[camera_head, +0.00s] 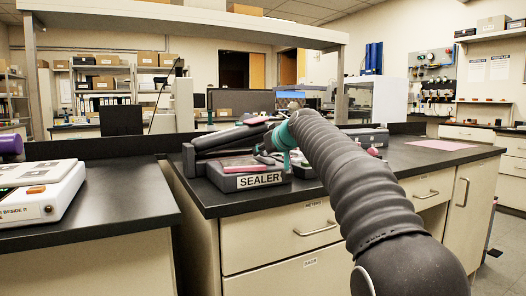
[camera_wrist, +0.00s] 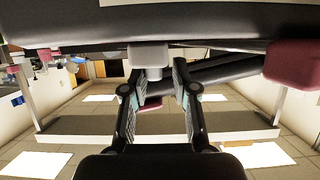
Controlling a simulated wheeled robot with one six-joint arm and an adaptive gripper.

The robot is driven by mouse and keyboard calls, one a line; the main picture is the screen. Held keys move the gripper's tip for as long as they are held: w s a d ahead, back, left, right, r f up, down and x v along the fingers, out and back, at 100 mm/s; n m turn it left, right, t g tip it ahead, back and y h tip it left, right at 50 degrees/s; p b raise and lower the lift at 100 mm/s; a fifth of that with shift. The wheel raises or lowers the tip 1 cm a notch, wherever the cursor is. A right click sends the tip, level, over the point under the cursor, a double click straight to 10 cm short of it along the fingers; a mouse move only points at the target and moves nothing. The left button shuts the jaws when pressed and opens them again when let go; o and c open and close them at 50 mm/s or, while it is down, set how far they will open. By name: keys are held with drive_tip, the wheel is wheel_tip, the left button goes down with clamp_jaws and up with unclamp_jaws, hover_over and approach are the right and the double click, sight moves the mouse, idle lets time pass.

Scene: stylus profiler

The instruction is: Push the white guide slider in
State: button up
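The white guide slider, as I take it, is the small white block (camera_wrist: 149,56) under the dark edge of a device in the wrist view. My gripper (camera_wrist: 159,74) has its two fingers apart, with the white block ahead of and between their tips. I cannot tell whether a finger touches it. In the head view my gripper (camera_head: 272,145) is over the sealer (camera_head: 225,182) on the dark bench. My arm hides much of that area, and I cannot make out the white block there.
A dark red block (camera_wrist: 295,65) sticks out at the right of the wrist view, close to the device. A white instrument (camera_head: 60,196) stands on the left bench. A gap separates the two benches. A pink sheet (camera_head: 440,144) lies on the bench's right part, which is mostly clear.

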drive_tip(key=shift+o, duration=0.5)
drive_tip(key=shift+a, duration=0.15)
drive_tip(key=shift+d, duration=0.2)
drive_tip(key=shift+s+d+r, duration=0.1)
drive_tip(key=shift+d, duration=0.05)
drive_tip(key=v, duration=1.1)
drive_tip(key=shift+s, duration=0.35)
drive_tip(key=s+d+f+m+g+h, duration=0.2)
drive_tip(key=s+d+f, duration=0.2)
drive_tip(key=s+f, duration=0.7)
drive_tip(key=s+d+f+m+g+h, duration=0.2)
drive_tip(key=s+d+f, duration=0.3)
drive_tip(key=s+f, duration=0.6)
drive_tip(key=s+d+f+m+g+h, duration=0.1)
drive_tip(key=s+d+f, duration=0.3)
drive_tip(key=s+f, duration=0.7)
drive_tip(key=s+h, duration=0.1)
drive_tip(key=s, duration=0.4)
drive_tip(key=shift+s+d+f+m+g, duration=0.2)
drive_tip(key=shift+d+f+m+g, duration=0.05)
drive_tip(key=shift+f+m+g, duration=0.15)
